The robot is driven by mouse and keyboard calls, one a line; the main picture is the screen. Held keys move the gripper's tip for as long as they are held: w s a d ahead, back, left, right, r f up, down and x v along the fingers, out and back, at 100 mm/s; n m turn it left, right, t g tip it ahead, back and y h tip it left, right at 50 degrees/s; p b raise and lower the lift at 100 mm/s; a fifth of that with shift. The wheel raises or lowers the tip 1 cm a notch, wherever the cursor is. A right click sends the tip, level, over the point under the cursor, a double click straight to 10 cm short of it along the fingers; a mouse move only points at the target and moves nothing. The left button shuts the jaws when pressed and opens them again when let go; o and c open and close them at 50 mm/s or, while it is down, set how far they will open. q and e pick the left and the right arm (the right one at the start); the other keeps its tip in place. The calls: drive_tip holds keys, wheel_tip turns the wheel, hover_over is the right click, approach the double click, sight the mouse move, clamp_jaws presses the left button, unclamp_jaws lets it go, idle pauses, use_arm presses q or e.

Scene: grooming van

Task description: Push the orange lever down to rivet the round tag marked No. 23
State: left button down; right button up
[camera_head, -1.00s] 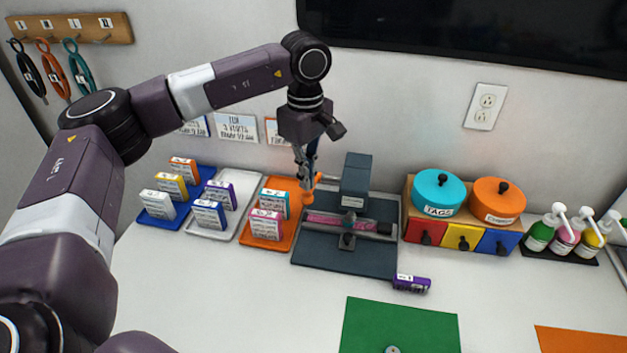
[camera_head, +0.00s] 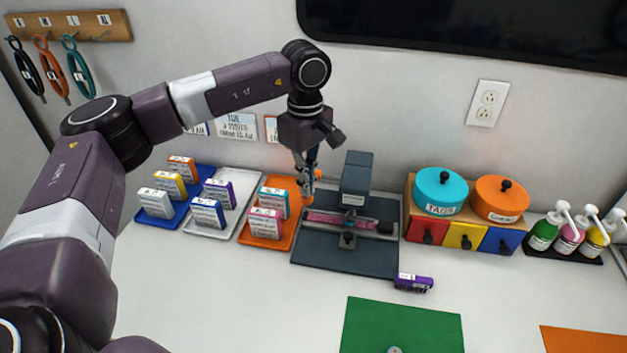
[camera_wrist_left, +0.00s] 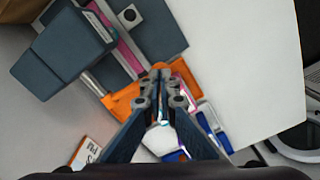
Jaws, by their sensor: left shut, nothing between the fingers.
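The dark blue-grey rivet press (camera_head: 357,180) stands on its base plate, with a pink strip (camera_head: 335,219) lying across it. The orange lever (camera_head: 308,197) is at the press's left side, partly hidden by my left gripper (camera_head: 308,186). That gripper is shut and empty, pointing down at the lever; I cannot tell whether it touches. In the left wrist view the shut fingertips (camera_wrist_left: 160,72) are over an orange area, beside the press (camera_wrist_left: 70,45). A small round disc (camera_head: 395,349) lies on the green mat, its marking unreadable. My right gripper is not in view.
Blue, white and orange trays (camera_head: 285,241) with small boxes stand left of the press. A drawer unit (camera_head: 466,237) with two round lidded tins and pump bottles stand right. The front table is mostly clear.

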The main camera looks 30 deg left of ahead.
sight(307, 200)
use_arm(q)
drive_tip(key=shift+f+b, duration=1.55)
drive_tip(key=shift+f, duration=0.75)
drive_tip(key=shift+s, duration=0.1)
drive_tip(key=shift+r+p, duration=1)
drive_tip(key=shift+r, duration=0.4)
wheel_tip(307, 200, up, 10)
drive_tip(key=p, duration=0.6)
drive_tip(key=shift+r, duration=0.2)
drive_tip(key=shift+f, duration=0.1)
